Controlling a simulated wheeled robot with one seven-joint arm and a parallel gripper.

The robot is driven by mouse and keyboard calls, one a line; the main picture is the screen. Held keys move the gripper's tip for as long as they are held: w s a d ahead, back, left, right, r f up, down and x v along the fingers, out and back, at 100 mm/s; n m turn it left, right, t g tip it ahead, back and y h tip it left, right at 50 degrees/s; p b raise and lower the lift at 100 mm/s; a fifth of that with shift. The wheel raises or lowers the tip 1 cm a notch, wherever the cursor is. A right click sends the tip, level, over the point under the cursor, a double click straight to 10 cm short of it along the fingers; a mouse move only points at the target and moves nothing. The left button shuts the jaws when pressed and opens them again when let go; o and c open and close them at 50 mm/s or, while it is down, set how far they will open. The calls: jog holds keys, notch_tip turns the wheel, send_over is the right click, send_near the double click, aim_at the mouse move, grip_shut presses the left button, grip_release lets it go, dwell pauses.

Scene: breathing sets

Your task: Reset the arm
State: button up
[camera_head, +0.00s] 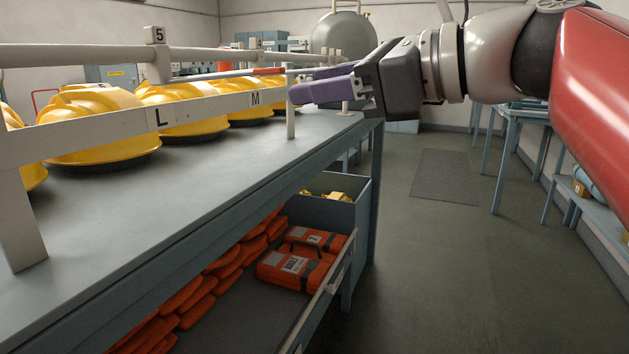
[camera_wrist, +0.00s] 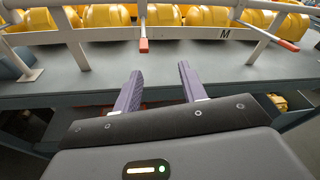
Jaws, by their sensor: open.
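My gripper (camera_head: 318,86) is at the upper middle of the head view, at the right end of the grey bench (camera_head: 230,190), above its surface level. In the wrist view its two purple fingers (camera_wrist: 157,92) are spread apart with nothing between them. They point toward the bench edge and the white rail marked M (camera_wrist: 200,34). My arm reaches in from the right side of the head view. The gripper appears apart from the rail and the bench, though the exact gap is hard to tell.
Several yellow helmets (camera_head: 95,125) sit on the bench behind the rail. A red-tipped bar (camera_wrist: 143,45) projects toward the gripper. Below, an open drawer (camera_head: 330,290) holds orange packs (camera_head: 293,270). Floor (camera_head: 430,260) to the right is clear. A blue table (camera_head: 525,112) stands right.

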jog(key=s+d+f+n+h, duration=0.3)
jog(key=f+n, duration=0.4)
jog(key=f, duration=0.6)
jog(key=s+d+f+n+g+h, duration=0.1)
jog(key=s+d+f+n+h, duration=0.2)
jog(key=f, duration=1)
jog(key=s+d+f+n+g+h, duration=0.1)
jog(key=s+d+f+n+h, duration=0.2)
jog(key=d+f+n+h, duration=0.5)
notch_tip(320, 180, down, 6)
jog(key=n, duration=0.2)
jog(key=shift+s+n, duration=0.4)
jog(key=shift+f, duration=0.1)
